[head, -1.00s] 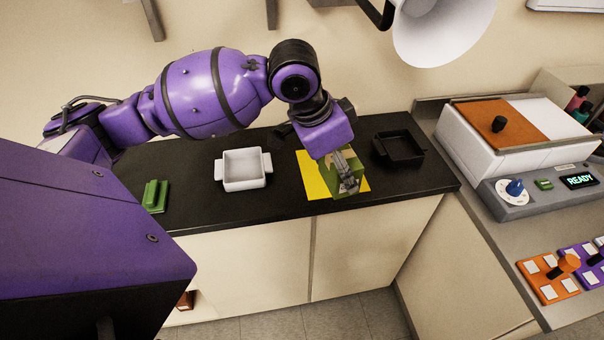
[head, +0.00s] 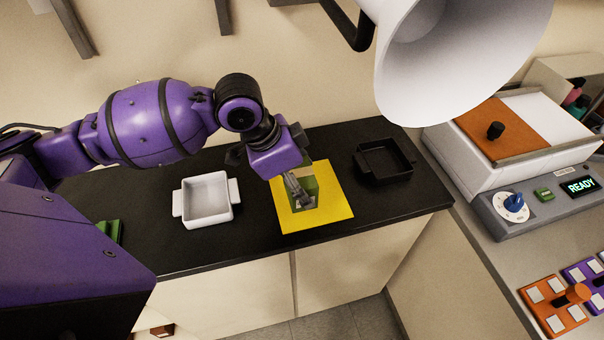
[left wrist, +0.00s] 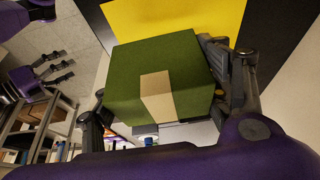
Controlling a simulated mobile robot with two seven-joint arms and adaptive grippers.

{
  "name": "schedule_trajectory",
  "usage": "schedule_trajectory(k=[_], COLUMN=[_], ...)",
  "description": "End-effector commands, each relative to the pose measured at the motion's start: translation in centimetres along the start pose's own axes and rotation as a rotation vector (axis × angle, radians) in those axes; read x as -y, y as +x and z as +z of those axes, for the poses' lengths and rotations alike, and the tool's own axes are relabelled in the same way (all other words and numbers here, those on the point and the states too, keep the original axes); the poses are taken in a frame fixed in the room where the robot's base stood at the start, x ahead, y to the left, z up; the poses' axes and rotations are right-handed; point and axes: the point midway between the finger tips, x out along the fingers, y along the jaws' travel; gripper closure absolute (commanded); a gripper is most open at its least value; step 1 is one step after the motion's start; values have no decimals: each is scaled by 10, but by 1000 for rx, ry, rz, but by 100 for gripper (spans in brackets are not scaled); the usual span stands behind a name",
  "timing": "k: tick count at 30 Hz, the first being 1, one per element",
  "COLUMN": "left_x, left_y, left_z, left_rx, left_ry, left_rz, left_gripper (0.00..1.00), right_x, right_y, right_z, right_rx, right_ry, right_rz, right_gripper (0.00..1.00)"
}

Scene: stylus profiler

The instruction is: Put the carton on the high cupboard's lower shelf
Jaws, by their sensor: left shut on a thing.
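The carton is a green box with a beige patch, seen in the head view (head: 304,199) and close up in the left wrist view (left wrist: 125,78). My left gripper (head: 298,188) is shut on it, with a finger on each side in the left wrist view (left wrist: 165,95). The carton shows over the yellow mat (head: 335,211); I cannot tell whether it touches it. My right gripper (left wrist: 55,72) shows small at the left of the left wrist view, its fingers apart and empty. I cannot make out the high cupboard's lower shelf.
On the black counter (head: 250,250) stand a white tray (head: 207,200) at left and a black tray (head: 384,162) at right. A large white lamp-like shade (head: 450,60) hangs at upper right. A white machine (head: 480,160) with an orange lid and control panels fills the right side.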

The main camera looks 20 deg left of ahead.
Motion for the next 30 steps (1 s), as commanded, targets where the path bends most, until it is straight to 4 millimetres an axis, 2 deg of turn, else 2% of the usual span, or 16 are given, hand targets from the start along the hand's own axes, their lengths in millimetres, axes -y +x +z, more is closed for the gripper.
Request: schedule_trajectory(k=[1, 8, 13, 15, 19, 26, 27, 30], left_x=[-3, 2, 3, 4, 5, 5, 5, 5], left_y=[17, 25, 54, 58, 53, 54, 55, 55], left_z=[8, 8, 17, 17, 15, 15, 15, 15], left_rx=[13, 7, 12, 9, 4, 3, 3, 3], left_ry=[-5, 1, 4, 7, 10, 9, 9, 9], left_rz=[19, 12, 19, 16, 10, 8, 8, 8], left_gripper=[77, 77, 77, 77, 77, 77, 28, 15], right_x=[-4, -10, -14, -17, -20, -16, -16, -15], right_y=[1, -1, 4, 9, 14, 13, 13, 13], right_z=[19, 42, 70, 63, 42, 40, 41, 44], right_rx=[30, 63, 95, 78, 35, 35, 37, 43], right_ry=[0, -1, -7, -9, -6, -1, -1, 0], right_rz=[7, 20, 28, 34, 40, 36, 36, 34], right_gripper=[36, 36, 36, 36, 36, 36, 36, 36])
